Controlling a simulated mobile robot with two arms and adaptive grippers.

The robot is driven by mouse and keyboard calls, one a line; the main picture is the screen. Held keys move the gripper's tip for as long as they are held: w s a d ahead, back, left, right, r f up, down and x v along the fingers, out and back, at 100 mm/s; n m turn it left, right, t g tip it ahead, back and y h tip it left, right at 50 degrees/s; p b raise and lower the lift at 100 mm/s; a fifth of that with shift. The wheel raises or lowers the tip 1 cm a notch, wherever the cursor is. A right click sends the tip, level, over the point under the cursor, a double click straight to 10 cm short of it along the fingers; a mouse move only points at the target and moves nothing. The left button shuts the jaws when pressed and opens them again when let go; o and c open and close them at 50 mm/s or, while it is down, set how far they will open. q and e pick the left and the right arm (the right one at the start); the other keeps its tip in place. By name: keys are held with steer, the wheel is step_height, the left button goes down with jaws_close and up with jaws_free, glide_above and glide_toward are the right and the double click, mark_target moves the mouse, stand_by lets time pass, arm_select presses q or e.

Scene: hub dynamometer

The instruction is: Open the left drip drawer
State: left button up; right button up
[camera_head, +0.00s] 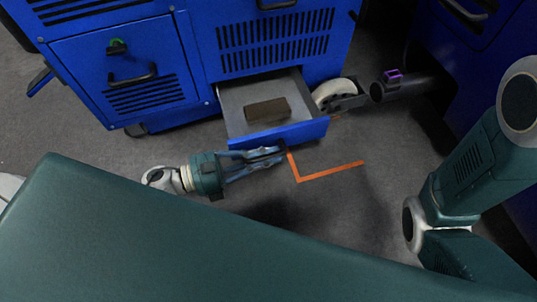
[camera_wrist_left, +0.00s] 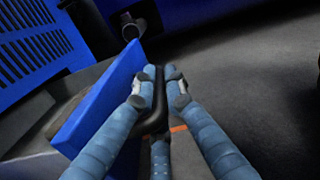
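The drip drawer (camera_head: 303,132) is pulled out from the bottom of the blue cabinet. Its grey tray is exposed, with a brown block (camera_head: 267,109) lying in it. The blue drawer front also shows in the left wrist view (camera_wrist_left: 98,105). My left gripper (camera_head: 279,154) is at the drawer front. In the left wrist view its two blue fingers (camera_wrist_left: 160,76) lie on either side of the black drawer handle (camera_wrist_left: 155,119), close against it. The gripper looks shut on the handle. My right gripper is out of view; only part of my right arm shows.
An orange corner line (camera_head: 329,172) marks the floor in front of the drawer. A pale wheel (camera_head: 334,95) and a dark cylinder with a purple piece (camera_head: 392,76) stand right of the drawer. A cabinet door with a black handle (camera_head: 132,77) is at left.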

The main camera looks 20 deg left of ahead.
arm_select(q)
jaws_close()
steer(key=s+d+p, duration=0.1)
steer(key=s, duration=0.1)
steer(key=s+d, duration=0.2)
steer(key=shift+s+r+p, duration=0.1)
steer(key=shift+s+p, duration=0.15)
steer(key=shift+p, duration=0.15)
steer(key=o, duration=0.7)
jaws_free()
steer(key=v, duration=1.2)
